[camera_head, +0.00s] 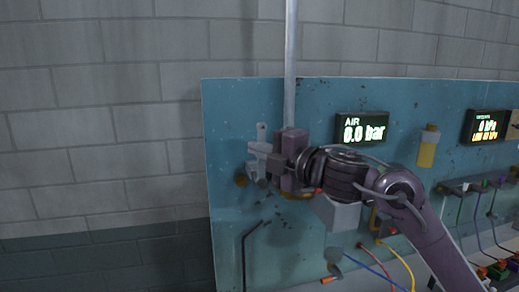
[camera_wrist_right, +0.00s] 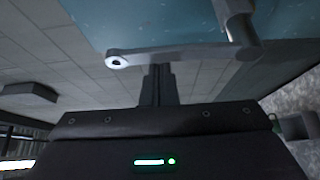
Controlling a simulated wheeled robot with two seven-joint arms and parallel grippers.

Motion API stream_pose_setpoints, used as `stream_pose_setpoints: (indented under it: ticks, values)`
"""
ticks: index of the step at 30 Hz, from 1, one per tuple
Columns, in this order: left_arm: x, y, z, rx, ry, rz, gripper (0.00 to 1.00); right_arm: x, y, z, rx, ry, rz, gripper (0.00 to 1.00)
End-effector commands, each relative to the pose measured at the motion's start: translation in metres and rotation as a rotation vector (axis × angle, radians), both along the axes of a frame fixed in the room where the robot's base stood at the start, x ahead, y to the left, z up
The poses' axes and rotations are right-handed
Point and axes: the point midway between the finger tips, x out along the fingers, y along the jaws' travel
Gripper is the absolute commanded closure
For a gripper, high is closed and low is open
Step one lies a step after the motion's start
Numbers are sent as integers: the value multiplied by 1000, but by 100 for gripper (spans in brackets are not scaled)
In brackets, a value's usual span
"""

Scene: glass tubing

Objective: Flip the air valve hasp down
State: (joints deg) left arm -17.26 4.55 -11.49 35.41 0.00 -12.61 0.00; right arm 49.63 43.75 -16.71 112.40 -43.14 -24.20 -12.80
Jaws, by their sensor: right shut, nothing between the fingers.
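The air valve hasp (camera_head: 260,146) is a light grey piece at the left part of the blue panel, just left of my right gripper and partly hidden by it. In the right wrist view a grey lever arm (camera_wrist_right: 185,52), which looks like the hasp, lies across the top, with a round hole at its left end and a metal post at its right end. My right gripper (camera_head: 273,163) is shut and empty. Its fingers (camera_wrist_right: 157,72) reach up to the lever; I cannot tell whether they touch it. My left gripper is not in view.
The blue panel (camera_head: 228,120) carries an AIR display (camera_head: 362,128) reading 0.0 bar and a second display (camera_head: 487,126). A vertical pipe (camera_head: 290,60) rises above my right gripper. A yellow fitting (camera_head: 427,150) and several coloured cables are to the right. A black hex-key-like rod (camera_head: 244,260) is lower left.

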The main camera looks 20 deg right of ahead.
Motion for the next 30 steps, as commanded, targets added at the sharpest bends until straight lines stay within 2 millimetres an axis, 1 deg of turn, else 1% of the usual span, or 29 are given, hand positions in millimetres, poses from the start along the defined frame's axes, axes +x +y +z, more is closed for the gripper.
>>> stream_pose_setpoints:
  ticks: [6,14,20,26,30]
  values:
    - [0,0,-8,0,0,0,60,0,-4,-2,43,0,-1,100]
    - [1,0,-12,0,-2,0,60,0,-7,-1,80,-1,0,100]
    - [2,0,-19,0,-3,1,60,0,-11,-2,126,-1,0,100]
    - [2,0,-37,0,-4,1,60,0,-21,-6,230,-1,-1,100]
    - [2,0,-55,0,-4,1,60,0,-31,-10,351,-1,0,100]
